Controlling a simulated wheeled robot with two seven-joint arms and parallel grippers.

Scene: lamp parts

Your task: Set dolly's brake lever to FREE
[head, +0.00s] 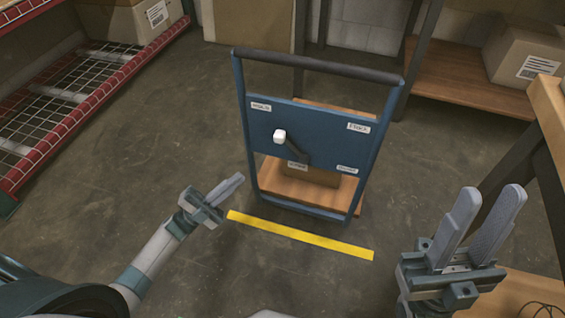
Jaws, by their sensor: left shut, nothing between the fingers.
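The blue dolly (318,122) stands upright ahead of me, with a dark push bar on top. Its brake lever (295,150) is a dark arm on the front panel with a white knob (280,136) at its upper-left end. The lever slants up and left from its lower-right end. Small white labels sit around it, at the upper left (261,106), upper right (358,127), lower right (347,169) and below the lever; their words are too small to read surely. My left gripper (236,180) is shut and empty, left of the dolly, apart from it. My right gripper (490,205) is open and empty at the right.
A yellow floor line (300,236) lies before the dolly. A wooden deck and a box (310,177) show behind the panel. A red-edged wire rack (75,95) stands at left. A wooden table (520,295) and shelf (465,85) stand at right. Floor around the dolly is clear.

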